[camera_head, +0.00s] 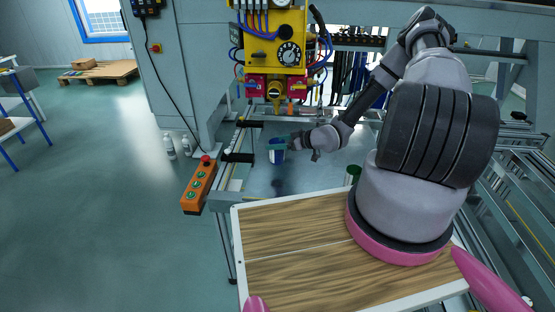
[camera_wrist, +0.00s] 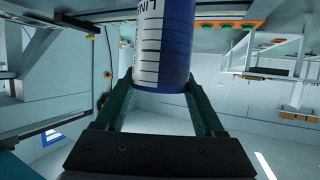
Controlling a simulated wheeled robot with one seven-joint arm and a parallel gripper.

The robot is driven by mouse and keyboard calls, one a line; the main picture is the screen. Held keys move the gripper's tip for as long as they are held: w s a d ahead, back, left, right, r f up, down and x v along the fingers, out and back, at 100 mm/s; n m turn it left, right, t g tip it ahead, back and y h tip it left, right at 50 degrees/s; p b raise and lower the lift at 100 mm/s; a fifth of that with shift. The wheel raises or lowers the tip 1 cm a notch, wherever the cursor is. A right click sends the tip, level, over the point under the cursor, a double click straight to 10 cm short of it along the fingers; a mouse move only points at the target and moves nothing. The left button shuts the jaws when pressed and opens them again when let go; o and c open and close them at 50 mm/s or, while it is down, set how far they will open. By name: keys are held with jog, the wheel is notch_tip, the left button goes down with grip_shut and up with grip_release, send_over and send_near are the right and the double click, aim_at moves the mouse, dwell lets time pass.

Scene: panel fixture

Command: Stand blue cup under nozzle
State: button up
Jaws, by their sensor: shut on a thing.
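The blue cup (camera_head: 277,157) is blue and white, and it hangs in my gripper (camera_head: 279,145) above the grey work surface. In the wrist view the cup (camera_wrist: 163,45) shows dark scale marks and lettering on a white band, and its far part is cut off by the frame's top edge. The green fingers of my gripper (camera_wrist: 159,82) are shut on its two sides. The nozzle (camera_head: 275,91) is a yellow fitting at the bottom of the yellow and red panel unit, higher and farther back than the cup.
A dark green cup (camera_head: 353,173) stands right of the held cup, partly behind my arm. An orange button box (camera_head: 199,186) sits at the left edge of the fixture. Black-handled bars (camera_head: 239,157) lie left of the cup.

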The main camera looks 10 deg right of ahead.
aim_at(283, 155)
jog(key=shift+f, duration=2.85)
jog(key=shift+f, duration=0.15)
